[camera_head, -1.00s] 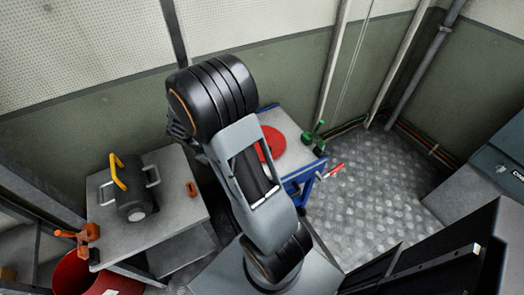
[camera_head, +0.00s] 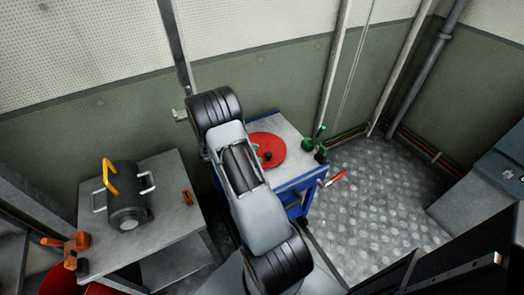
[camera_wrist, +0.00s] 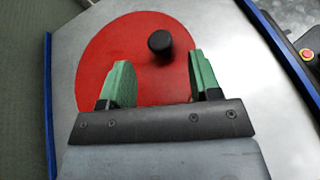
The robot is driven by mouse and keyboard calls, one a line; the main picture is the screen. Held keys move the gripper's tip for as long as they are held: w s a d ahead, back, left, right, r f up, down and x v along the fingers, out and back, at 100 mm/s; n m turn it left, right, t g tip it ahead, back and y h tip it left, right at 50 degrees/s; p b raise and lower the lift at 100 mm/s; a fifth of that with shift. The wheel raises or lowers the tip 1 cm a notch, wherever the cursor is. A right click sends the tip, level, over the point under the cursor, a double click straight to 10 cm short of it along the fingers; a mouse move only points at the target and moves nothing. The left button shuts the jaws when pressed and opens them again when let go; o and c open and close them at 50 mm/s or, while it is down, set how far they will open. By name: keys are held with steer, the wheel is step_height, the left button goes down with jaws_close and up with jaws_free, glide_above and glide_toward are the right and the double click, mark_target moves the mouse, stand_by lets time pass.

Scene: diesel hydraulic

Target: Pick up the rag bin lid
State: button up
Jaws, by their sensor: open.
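The rag bin lid (camera_head: 261,149) is a flat red disc with a dark knob, lying on the blue-framed cart top. In the wrist view the red lid (camera_wrist: 122,55) fills the middle, and its round black knob (camera_wrist: 160,42) stands near its right side. My gripper (camera_wrist: 157,75) has green fingers spread apart, with nothing between them. The knob appears beyond the fingertips, nearer the right finger; I cannot tell the height gap. In the head view my arm hides part of the lid and the gripper itself is hidden.
The blue cart (camera_head: 290,138) holds green items (camera_head: 314,142) at its right corner. At left a grey table (camera_head: 168,215) carries a dark cylinder with handles (camera_head: 127,200) and a small orange item (camera_head: 187,197). A red bin (camera_head: 60,282) stands at lower left.

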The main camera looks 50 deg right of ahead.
mark_target(267, 154)
steer(key=shift+x, duration=3.05)
steer(key=shift+r, duration=0.15)
jaws_close()
